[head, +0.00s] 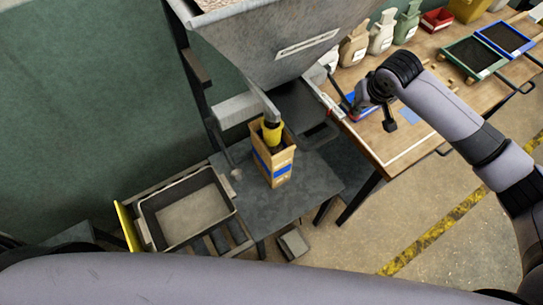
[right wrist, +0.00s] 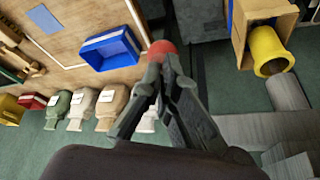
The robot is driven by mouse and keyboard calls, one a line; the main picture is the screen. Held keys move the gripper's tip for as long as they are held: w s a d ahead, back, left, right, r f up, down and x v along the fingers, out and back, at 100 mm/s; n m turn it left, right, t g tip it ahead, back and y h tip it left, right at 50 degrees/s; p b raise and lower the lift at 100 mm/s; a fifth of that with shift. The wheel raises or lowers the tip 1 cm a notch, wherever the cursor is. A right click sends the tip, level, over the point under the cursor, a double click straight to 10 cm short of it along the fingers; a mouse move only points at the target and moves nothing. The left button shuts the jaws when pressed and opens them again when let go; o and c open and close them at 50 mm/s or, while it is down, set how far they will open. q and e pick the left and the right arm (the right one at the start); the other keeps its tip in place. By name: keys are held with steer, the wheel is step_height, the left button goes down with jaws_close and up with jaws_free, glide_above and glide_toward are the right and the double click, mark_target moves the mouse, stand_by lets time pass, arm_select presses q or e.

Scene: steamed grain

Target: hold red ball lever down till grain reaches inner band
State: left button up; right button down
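The red ball (right wrist: 162,49) of the lever is right at my right gripper's fingertips (right wrist: 164,68) in the right wrist view. The fingers come together at the ball with no clear gap; whether they grip or only touch it is hard to tell. In the head view my right gripper (head: 352,106) is small and dark beside the hopper. The tan box (head: 281,166) with blue bands stands upright under the hopper's yellow spout (head: 271,131). It also shows in the right wrist view (right wrist: 240,42). The grain level inside cannot be made out. My left gripper is out of view.
The grey hopper (head: 285,50) stands over the dark stand (head: 235,205) bearing the box. A grey bin (head: 152,222) is at left. The wooden bench (head: 385,145) at right holds a blue tray (right wrist: 109,50), several bags and seed trays. Floor at lower right is open.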

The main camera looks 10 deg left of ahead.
steer(key=shift+d, duration=0.1)
step_height(320, 180, up, 4)
steer(key=p, duration=0.4)
steer(key=shift+f, duration=0.25)
arm_select(q)
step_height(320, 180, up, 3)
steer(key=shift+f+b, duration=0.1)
steer(key=shift+b, duration=0.45)
arm_select(e)
step_height(320, 180, up, 6)
steer(key=shift+f, duration=0.25)
steer(key=w+v, duration=0.1)
steer(key=v, duration=1.5)
steer(key=shift+w+r, duration=0.3)
steer(key=shift+r, duration=0.35)
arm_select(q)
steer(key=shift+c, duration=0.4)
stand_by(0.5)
